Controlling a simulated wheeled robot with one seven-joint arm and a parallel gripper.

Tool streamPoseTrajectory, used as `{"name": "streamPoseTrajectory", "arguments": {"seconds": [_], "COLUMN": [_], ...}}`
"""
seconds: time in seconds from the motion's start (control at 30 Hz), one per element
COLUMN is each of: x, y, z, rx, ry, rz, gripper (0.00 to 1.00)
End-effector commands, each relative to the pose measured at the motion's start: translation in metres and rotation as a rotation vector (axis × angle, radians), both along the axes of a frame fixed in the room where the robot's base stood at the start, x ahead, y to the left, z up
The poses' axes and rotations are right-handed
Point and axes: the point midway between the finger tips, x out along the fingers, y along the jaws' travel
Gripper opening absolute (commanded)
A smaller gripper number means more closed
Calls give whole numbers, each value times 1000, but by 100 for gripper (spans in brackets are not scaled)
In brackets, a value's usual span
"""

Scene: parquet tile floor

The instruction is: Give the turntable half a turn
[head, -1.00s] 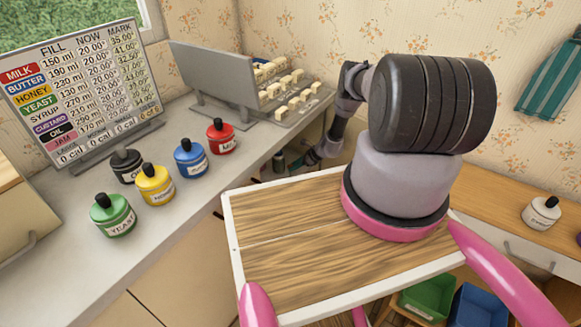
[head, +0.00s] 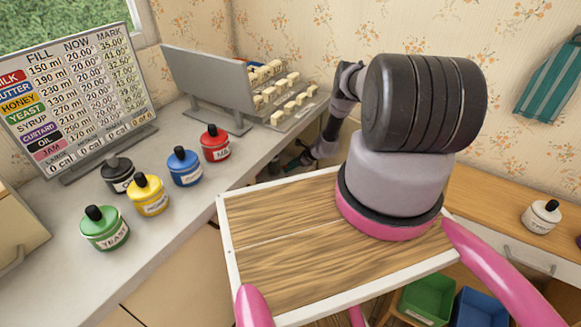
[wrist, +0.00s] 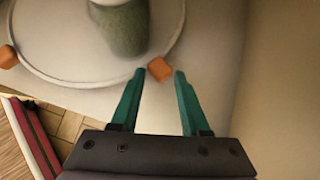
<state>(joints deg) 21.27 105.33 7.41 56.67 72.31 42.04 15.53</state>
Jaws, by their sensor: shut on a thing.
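The turntable (wrist: 85,76) is a pale round disc with a raised rim, at the top left of the wrist view. A mottled green jar-like thing (wrist: 125,28) stands on it, its top cut off by the frame. One orange knob (wrist: 160,69) sits at the rim between the teal fingers of my gripper (wrist: 160,74), which is shut on it. Another orange knob (wrist: 8,56) shows at the left edge. In the head view my gripper is small and low behind the wooden tray, and the turntable is mostly hidden there.
A grey panel (head: 208,82) stands behind. A wall (wrist: 280,80) is close right of my gripper. A white jar (head: 540,218) stands at right.

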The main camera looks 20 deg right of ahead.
Motion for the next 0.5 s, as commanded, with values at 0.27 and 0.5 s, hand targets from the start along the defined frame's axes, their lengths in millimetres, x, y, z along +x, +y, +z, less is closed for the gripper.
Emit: {"name": "streamPoseTrajectory", "arguments": {"seconds": [0.27, 0.5], "x": [-2, -1], "y": [14, 11], "z": [0, 25], "rx": [22, 19], "ry": [6, 3], "rz": [4, 3], "gripper": [60, 60]}}
